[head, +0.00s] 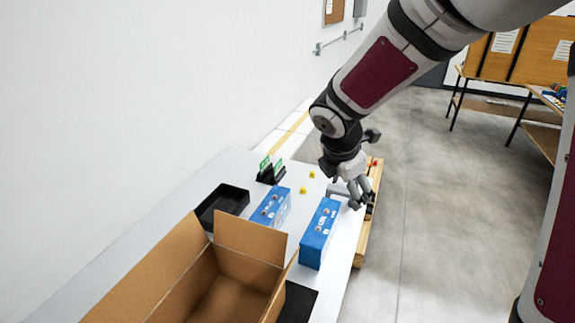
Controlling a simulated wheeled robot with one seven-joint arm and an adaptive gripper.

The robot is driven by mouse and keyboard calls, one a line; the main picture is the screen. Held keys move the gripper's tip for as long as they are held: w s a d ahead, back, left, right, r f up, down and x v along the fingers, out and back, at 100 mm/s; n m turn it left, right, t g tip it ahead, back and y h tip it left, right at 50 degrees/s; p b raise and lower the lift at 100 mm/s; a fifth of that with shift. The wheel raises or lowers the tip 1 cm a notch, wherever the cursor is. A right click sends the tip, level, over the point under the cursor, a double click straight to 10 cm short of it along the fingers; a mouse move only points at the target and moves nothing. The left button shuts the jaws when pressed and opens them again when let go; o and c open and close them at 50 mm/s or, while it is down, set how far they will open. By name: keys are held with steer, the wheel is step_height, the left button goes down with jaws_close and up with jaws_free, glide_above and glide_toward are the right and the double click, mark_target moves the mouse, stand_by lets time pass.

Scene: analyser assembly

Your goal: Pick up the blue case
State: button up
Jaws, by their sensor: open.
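Two blue cases stand on the white table. One blue case (319,236) is near the table's right edge, with pale markings on its top. The other blue case (270,209) stands to its left, beside the open cardboard box. My gripper (358,202) is open and hangs beyond the right-hand case, over the table's right edge. It looks apart from both cases, though its exact height is hard to tell. The fingers seem to have nothing between them.
An open cardboard box (178,283) fills the near part of the table (230,166). A black tray (222,202), small yellow pieces (303,190) and a black holder with green cards (271,172) are farther back. A wooden structure (362,243) adjoins the table's right side.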

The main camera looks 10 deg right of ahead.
mark_target(322, 222)
steer(key=w+a+f+n, duration=0.1)
steer(key=w+f+n, duration=0.1)
steer(key=f, duration=0.2)
steer(key=w+a+f+n, duration=0.1)
steer(key=w+f+n, duration=0.1)
steer(key=f+n, duration=0.1)
steer(key=w+a+f+n+y+b, duration=0.1)
steer(key=w+f+n, duration=0.1)
steer(key=f, duration=0.3)
steer(key=shift+w+a+f+n, duration=0.25)
steer(key=shift+w+n, duration=0.15)
steer(key=shift+w, duration=0.1)
steer(key=x, duration=0.8)
steer(key=shift+s+b, duration=0.1)
steer(key=shift+b, duration=0.25)
steer(key=shift+x, duration=2.6)
steer(key=shift+s+a+f, duration=0.1)
steer(key=shift+s, duration=0.1)
steer(key=c, duration=1.8)
jaws_close()
